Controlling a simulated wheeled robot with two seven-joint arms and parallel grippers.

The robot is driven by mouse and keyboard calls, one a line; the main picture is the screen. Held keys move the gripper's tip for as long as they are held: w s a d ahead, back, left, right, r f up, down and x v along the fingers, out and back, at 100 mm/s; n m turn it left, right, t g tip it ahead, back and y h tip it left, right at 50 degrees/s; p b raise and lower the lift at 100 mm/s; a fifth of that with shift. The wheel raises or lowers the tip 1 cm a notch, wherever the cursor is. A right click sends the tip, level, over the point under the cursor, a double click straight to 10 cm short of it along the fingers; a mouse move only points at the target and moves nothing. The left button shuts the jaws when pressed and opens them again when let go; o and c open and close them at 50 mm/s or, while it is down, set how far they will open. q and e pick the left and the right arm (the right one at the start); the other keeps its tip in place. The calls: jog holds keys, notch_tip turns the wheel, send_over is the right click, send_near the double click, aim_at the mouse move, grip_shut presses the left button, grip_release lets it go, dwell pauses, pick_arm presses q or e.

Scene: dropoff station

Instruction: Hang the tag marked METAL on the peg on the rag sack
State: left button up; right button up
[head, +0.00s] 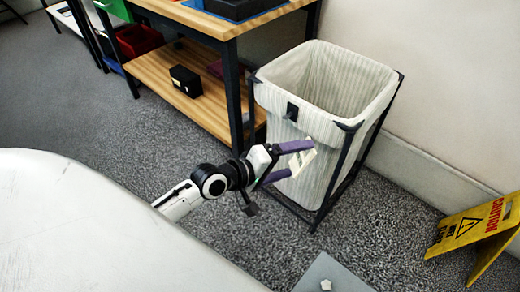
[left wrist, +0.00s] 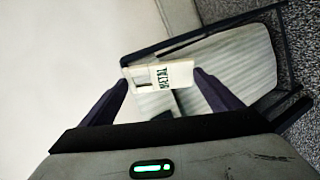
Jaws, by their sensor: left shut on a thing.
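My left gripper (head: 302,160) is shut on a flat white tag, holding it across its two dark purple fingers. The tag (left wrist: 172,73) reads METAL, turned sideways, in the left wrist view, where the left gripper (left wrist: 162,80) shows from behind. The rag sack (head: 345,75) is a striped cloth bag in a black metal frame. A small black peg piece (head: 292,111) is on its near face, below the rim. The gripper and tag are in front of this face, lower than the peg in the picture; the exact gap cannot be told. My right gripper is not in view.
A wooden two-level bench (head: 190,100) stands left of the sack, with a black box (head: 186,81) on its lower shelf. A yellow caution sign (head: 474,228) stands at the right. A wall runs behind the sack.

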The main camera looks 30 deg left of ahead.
pick_arm(q)
jog(key=w+a+f+n+t+y+b, duration=0.25)
jog(key=a+n+t+y, duration=0.3)
jog(key=a, duration=0.55)
jog(key=w+d+f+b, duration=0.1)
jog(key=w+b, duration=0.4)
jog(key=w, duration=0.3)
jog(key=shift+w+f+n, duration=0.3)
jog(key=shift+w+n, duration=0.05)
jog(key=shift+n, duration=0.1)
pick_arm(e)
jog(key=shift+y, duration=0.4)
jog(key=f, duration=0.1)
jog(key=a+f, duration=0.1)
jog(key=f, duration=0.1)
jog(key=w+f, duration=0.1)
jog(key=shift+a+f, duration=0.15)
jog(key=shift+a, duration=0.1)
pick_arm(q)
jog(key=shift+d, duration=0.1)
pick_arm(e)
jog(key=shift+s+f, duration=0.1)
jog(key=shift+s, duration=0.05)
pick_arm(q)
jog(key=o, duration=1)
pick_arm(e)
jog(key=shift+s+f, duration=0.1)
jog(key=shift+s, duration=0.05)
